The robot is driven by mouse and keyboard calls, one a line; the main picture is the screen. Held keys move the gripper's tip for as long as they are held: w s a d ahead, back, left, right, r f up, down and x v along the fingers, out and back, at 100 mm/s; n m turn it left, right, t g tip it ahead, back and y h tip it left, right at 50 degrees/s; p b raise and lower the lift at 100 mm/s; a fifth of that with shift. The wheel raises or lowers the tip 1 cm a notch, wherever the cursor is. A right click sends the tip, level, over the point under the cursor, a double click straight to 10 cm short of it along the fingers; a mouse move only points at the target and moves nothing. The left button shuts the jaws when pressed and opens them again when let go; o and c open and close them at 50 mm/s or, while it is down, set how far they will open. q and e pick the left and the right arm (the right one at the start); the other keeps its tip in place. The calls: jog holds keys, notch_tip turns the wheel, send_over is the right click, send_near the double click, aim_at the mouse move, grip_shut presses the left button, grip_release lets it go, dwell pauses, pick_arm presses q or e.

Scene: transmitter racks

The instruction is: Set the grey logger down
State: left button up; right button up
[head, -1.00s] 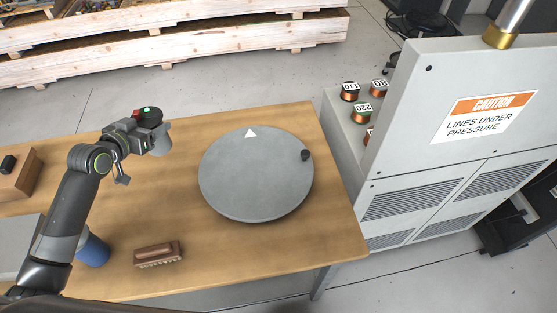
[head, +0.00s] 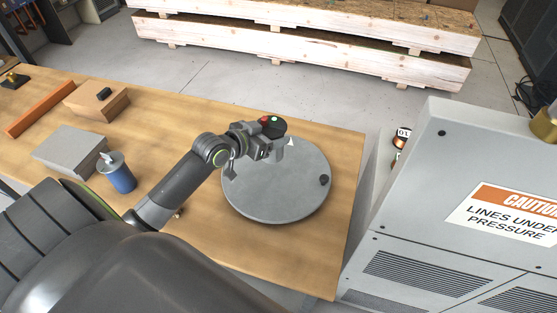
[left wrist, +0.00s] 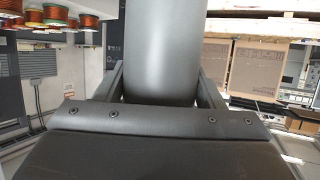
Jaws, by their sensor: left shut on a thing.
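My left gripper (head: 262,147) is shut on the grey logger (head: 287,149), a small grey piece with a dark round top beside red and green spots. It is held over the far part of a round grey disc (head: 272,197) on the wooden table; I cannot tell whether it touches. In the left wrist view a smooth grey cylinder (left wrist: 162,45) stands between the fingers. My right gripper is not in view.
A grey cabinet (head: 440,160) stands close at right.

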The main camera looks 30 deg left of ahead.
pick_arm(q)
notch_tip(320, 180, down, 4)
jog(key=shift+a+r, duration=0.1)
jog(key=shift+r, duration=0.15)
notch_tip(320, 180, down, 3)
jog(key=shift+f, duration=0.25)
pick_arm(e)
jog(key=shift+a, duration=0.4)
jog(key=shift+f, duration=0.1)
pick_arm(q)
jog(key=shift+f+b, duration=0.2)
jog(key=shift+b, duration=0.1)
jog(key=o, duration=1.2)
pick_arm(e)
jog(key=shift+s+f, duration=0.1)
pick_arm(q)
jog(key=shift+r, duration=0.1)
